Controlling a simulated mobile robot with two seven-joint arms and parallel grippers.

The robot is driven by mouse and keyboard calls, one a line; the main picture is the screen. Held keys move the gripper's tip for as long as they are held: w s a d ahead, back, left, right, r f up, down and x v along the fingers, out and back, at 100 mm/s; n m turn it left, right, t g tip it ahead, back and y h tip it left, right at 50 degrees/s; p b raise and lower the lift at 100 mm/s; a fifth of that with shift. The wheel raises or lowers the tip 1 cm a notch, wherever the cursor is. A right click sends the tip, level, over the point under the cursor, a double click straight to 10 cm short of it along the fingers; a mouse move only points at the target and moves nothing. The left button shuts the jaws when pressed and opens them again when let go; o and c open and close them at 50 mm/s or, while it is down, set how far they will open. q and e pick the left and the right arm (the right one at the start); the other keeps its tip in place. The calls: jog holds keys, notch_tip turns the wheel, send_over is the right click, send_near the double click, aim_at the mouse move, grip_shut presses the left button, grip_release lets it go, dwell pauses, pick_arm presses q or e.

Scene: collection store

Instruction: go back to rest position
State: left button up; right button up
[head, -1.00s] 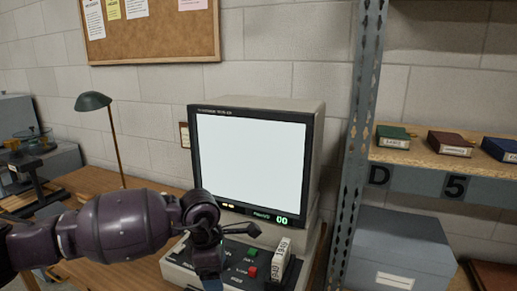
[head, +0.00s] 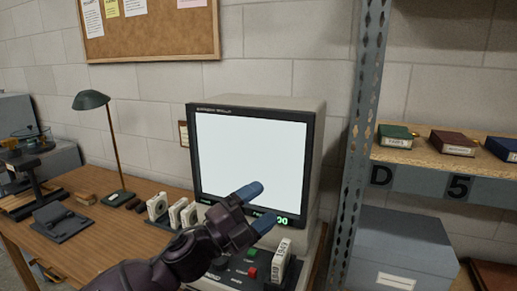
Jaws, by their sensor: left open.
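My left gripper (head: 257,204) is open and empty. Its two blue-tipped fingers are apart and stand in front of the lower part of the microfilm reader's lit white screen (head: 250,150). I cannot tell whether they touch it. My left arm comes in from the bottom left and hides part of the reader's control panel (head: 238,272). A green and a red button show on that panel. My right gripper is not in view.
A white labelled box (head: 281,260) stands upright on the panel's right. A metal shelf post (head: 357,150) rises close on the right.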

pick_arm(q)
jog(key=s+a+f+n+t+y, duration=0.2)
jog(key=a+f+n+t+y, duration=0.1)
jog(key=a+f+n+y, duration=0.6)
jog(key=s+a+f+n+t+y, duration=0.15)
jog(key=a+f+n+y, duration=0.25)
jog(key=a+f+n, duration=0.55)
jog(key=s+a+f+n+g+y, duration=0.2)
jog(key=s+a+f+n+y, duration=0.1)
jog(key=s+f, duration=0.7)
jog(key=s+a+f+n+g+y, duration=0.2)
jog(key=s+a+f+n, duration=0.4)
jog(key=s+f, duration=0.5)
jog(key=shift+s+a+f+g+y, duration=0.15)
jog(key=shift+s+f+g+y, duration=0.3)
jog(key=shift+s, duration=0.75)
jog(key=shift+r, duration=0.15)
